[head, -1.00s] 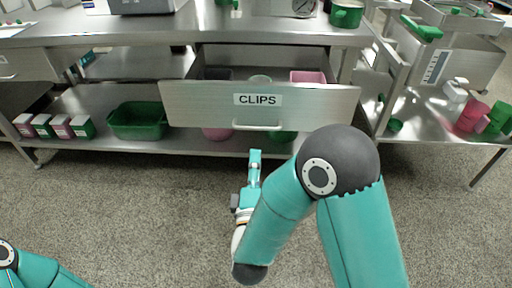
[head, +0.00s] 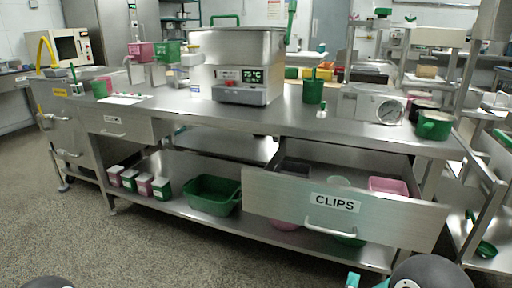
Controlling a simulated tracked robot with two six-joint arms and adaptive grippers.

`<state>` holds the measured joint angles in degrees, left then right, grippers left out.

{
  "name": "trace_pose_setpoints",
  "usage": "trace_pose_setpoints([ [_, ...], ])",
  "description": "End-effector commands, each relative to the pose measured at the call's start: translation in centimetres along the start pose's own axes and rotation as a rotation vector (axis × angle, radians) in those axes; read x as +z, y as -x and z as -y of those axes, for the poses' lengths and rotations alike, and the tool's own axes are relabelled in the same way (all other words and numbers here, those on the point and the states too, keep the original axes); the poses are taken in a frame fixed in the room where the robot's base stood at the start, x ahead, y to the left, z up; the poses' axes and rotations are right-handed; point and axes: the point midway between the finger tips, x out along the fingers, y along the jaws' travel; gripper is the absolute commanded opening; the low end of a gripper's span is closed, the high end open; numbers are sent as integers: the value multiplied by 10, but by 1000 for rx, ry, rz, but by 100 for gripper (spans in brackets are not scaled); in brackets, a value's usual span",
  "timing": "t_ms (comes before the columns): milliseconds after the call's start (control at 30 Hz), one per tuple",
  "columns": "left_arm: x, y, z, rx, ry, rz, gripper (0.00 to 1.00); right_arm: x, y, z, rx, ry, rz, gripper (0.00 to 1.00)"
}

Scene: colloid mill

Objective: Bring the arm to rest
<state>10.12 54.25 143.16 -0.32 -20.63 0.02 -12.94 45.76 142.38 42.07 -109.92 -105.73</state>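My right arm shows only at the bottom right edge, as a dark rounded elbow joint. Beside it the teal tip of my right gripper (head: 352,281) just enters the picture. The rest of that gripper is cut off below the frame, so I cannot tell whether it is open or shut. It appears low, in front of the open drawer labelled CLIPS (head: 345,212). Of my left arm only a dark joint shows at the bottom left edge. My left gripper is out of view.
The drawer juts out from a steel bench (head: 290,115). Inside it are pink and dark containers. A machine with a display (head: 240,78) and a dial device (head: 372,104) stand on top. A green bin (head: 212,195) and several small boxes sit on the lower shelf. Floor at left is clear.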

Motion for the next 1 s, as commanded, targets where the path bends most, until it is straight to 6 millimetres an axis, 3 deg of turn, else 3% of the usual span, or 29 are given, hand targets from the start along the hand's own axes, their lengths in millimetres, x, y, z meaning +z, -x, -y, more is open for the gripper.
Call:
trace_pose_setpoints([
  [33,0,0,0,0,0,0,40,14,-8,34,-90,-1,5,36],
  [167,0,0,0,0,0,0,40,22,-2,129,-413,-230,-41,36],
  [200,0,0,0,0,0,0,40,19,8,157,-531,-332,-47,36],
  [300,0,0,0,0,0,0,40,10,46,217,-835,-588,-16,36],
  [400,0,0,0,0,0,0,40,-2,96,255,-1131,-810,75,36],
  [533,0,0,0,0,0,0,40,-15,157,274,-1432,-981,242,36],
  [700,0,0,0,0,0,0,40,-16,211,277,-1667,-1075,497,36],
  [800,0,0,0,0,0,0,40,-12,233,277,-1740,-1110,667,36],
  [900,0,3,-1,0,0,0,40,-9,241,272,-1742,-1178,831,36],
  [1000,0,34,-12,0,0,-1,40,-7,238,240,-1742,-1172,818,36],
])
